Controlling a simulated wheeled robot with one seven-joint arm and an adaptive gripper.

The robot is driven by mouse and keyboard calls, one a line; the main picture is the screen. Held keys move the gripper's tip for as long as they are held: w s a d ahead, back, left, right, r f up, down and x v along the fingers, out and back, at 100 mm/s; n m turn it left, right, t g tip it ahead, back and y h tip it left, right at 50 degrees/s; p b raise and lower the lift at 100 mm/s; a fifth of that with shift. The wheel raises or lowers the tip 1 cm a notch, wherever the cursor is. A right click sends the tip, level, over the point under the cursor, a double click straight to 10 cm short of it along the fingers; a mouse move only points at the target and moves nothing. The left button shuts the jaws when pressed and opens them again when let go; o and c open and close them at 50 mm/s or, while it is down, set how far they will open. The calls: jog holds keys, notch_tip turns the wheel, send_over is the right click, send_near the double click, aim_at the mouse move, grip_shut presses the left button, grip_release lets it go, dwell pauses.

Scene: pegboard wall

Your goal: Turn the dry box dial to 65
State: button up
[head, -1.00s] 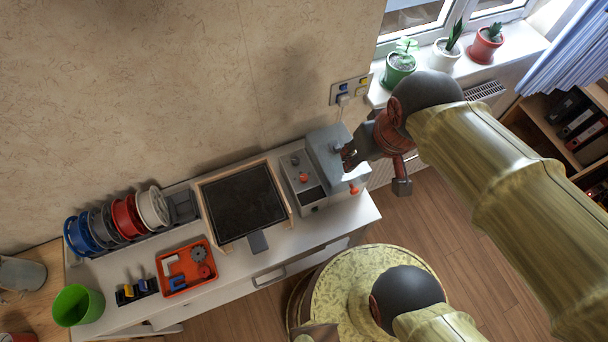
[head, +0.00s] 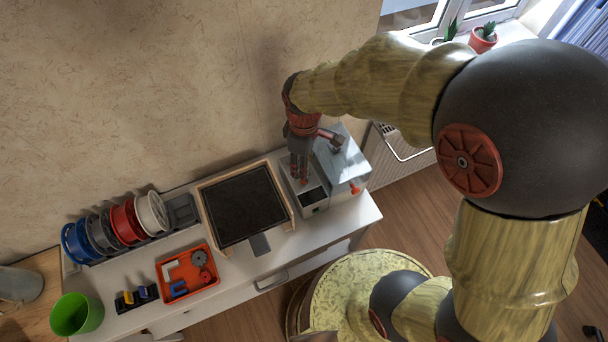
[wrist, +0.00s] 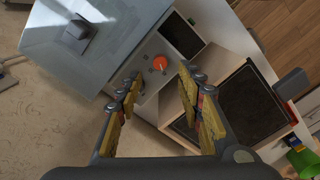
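The orange-red dial (wrist: 160,63) sits on the dry box's light grey control panel (wrist: 150,48), next to a dark display (wrist: 181,36), in the wrist view. In the head view the display (head: 312,196) shows, but my gripper covers the dial. My gripper (head: 300,182) points down over the panel. In the wrist view its two fingers (wrist: 162,76) are apart with nothing between them, and the dial shows just beyond the gap between the tips. I cannot make out the dial's scale or the reading.
A glossy blue-grey lidded box (head: 342,158) adjoins the panel on the right, with an orange knob (head: 355,187). A dark wood-framed plate (head: 242,205) stands to the left. Spools (head: 128,219) and an orange tray (head: 188,272) lie farther left on the white bench.

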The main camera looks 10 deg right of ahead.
notch_tip(320, 180, down, 7)
jog(key=shift+b, duration=0.85)
jog(key=shift+c, duration=0.6)
jog(key=c, duration=0.7)
grip_shut()
